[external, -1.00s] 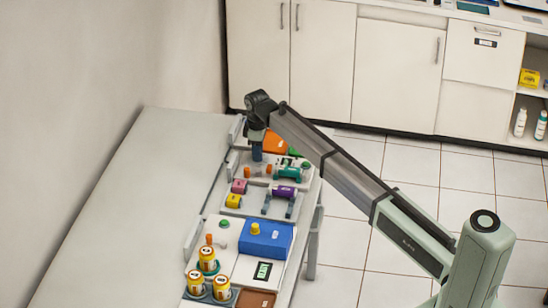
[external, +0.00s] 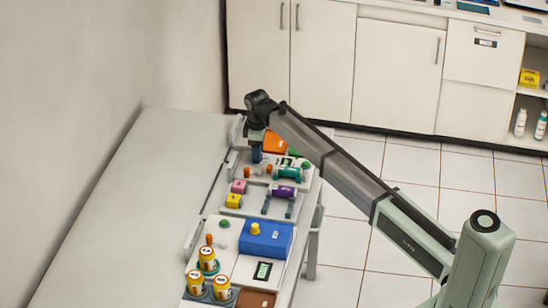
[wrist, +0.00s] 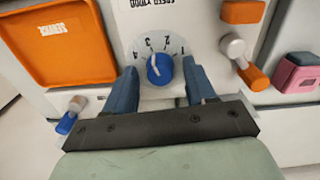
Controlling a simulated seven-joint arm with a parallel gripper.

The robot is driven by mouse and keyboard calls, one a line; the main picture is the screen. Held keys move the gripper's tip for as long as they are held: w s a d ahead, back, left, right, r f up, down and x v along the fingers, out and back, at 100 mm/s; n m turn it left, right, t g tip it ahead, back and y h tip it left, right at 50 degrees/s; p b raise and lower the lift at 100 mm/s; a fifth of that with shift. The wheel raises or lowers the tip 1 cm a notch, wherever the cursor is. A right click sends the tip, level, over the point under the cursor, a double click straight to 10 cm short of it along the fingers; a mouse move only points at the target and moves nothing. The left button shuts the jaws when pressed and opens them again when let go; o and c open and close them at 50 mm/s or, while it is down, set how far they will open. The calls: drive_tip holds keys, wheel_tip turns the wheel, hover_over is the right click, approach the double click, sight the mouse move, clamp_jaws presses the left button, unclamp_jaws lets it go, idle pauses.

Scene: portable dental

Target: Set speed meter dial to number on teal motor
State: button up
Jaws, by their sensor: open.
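The speed meter dial is a blue knob (wrist: 160,69) on a white plate with numbers around it, seen upside down in the wrist view. Its white pointer line tilts up and left in that view. My gripper (wrist: 160,85) is open, with one blue finger on each side of the knob; I cannot tell whether they touch it. In the external view my gripper (external: 256,153) is over the far end of the bench panels and hides the dial. The teal motor (external: 288,173) lies to the right of my gripper; its number is too small to read.
An orange tray (wrist: 62,43), a blue-tipped lever (wrist: 68,118) and an orange-tipped lever (wrist: 250,72) flank the dial. A purple cylinder (external: 284,190), a pink block (external: 239,186) and a blue box (external: 264,239) stand nearer. The left tabletop (external: 150,200) is clear.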

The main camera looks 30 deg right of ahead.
wheel_tip(320, 180, up, 14)
idle(0.7)
drive_tip(key=shift+f, duration=0.1)
